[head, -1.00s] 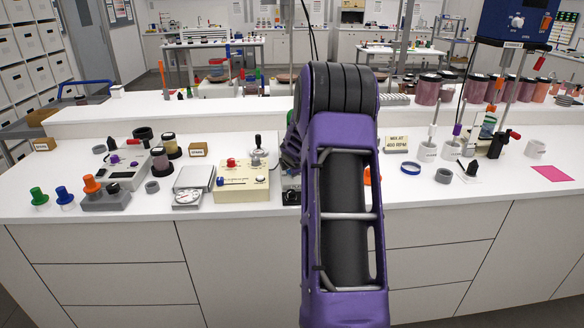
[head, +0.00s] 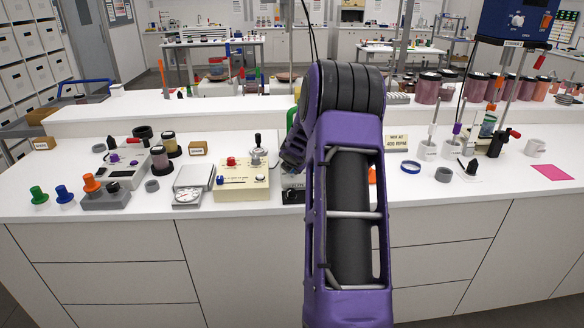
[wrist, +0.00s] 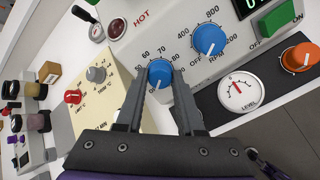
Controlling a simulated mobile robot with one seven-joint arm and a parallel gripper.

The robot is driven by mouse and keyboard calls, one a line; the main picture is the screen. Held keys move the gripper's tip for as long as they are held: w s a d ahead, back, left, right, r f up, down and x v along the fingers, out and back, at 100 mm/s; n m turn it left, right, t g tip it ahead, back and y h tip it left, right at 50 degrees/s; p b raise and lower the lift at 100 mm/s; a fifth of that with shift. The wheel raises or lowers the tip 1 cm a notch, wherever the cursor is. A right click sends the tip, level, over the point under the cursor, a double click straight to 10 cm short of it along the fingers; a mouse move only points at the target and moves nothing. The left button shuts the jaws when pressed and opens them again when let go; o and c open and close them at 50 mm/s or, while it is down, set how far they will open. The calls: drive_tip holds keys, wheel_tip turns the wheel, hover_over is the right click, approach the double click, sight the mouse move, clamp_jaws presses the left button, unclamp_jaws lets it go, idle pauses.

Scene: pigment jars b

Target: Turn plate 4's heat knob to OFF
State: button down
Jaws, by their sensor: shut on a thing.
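The blue heat knob (wrist: 160,72) sits on the pale hotplate front in the wrist view, with temperature numbers around its upper side. My gripper (wrist: 160,84) is shut on this knob, one finger at each side. A pale mark shows low on the knob, near the lettering below it, but its exact setting is hard to read. A second blue knob (wrist: 209,39), the RPM one, stands to the right, outside the fingers. In the head view my arm hides the knobs and most of the hotplate. I cannot read a plate number.
A white level dial (wrist: 240,91) and orange knob (wrist: 299,57) lie right of the gripper. A green switch (wrist: 280,19) is above. A cream box (head: 242,181) with a red knob stands close left. Jars and mugs stand farther along the bench.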

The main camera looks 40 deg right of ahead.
drive_tip(key=c, duration=0.5)
unclamp_jaws()
drive_tip(key=shift+v, duration=8.7)
drive_tip(key=shift+a, duration=0.1)
